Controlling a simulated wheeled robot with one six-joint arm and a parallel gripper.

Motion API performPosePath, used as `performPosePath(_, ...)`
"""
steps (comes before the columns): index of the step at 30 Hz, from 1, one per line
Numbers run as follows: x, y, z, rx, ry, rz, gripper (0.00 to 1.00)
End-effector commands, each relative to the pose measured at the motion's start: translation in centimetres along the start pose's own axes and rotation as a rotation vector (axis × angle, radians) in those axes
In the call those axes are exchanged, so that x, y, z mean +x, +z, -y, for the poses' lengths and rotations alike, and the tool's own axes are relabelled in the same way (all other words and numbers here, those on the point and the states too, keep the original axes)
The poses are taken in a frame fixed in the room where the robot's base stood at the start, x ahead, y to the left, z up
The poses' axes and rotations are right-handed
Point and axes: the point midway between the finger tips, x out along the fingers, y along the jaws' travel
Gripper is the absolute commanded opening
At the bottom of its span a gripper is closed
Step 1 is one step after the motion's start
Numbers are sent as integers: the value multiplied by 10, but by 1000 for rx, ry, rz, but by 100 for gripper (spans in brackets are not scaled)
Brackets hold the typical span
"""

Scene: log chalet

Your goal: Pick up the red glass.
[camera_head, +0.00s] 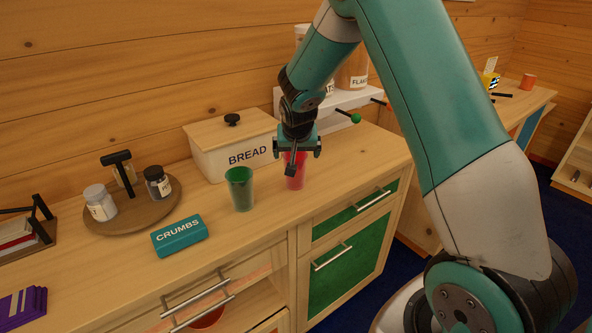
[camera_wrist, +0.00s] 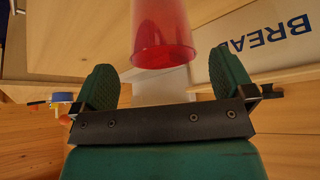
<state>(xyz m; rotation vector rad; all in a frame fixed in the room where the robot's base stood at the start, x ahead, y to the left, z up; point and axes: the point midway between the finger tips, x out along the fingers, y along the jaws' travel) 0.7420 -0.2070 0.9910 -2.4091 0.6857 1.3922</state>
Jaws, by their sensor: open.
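The red glass (camera_head: 295,178) stands upright on the wooden counter, beside the green glass (camera_head: 240,189). My gripper (camera_head: 297,160) is above it in the head view and hides part of its upper portion. In the wrist view the red glass (camera_wrist: 162,35) shows ahead of the open fingers (camera_wrist: 164,85), roughly between them sideways. The fingers appear apart from the glass, and nothing is held between them.
The bread box (camera_head: 232,146) stands just behind the glasses. The blue-green CRUMBS box (camera_head: 180,237) and a round wooden tray (camera_head: 132,216) with jars are to the left. A white shelf (camera_head: 345,100) with canisters is behind right. Bare counter lies right of the red glass.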

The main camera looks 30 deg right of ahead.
Motion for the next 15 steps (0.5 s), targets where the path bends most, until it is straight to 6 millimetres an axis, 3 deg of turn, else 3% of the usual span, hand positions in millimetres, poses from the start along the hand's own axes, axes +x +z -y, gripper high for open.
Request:
performPosePath(7, 35, 2, 2, 0, 2, 4, 100)
performPosePath(15, 44, 2, 3, -1, 0, 1, 100)
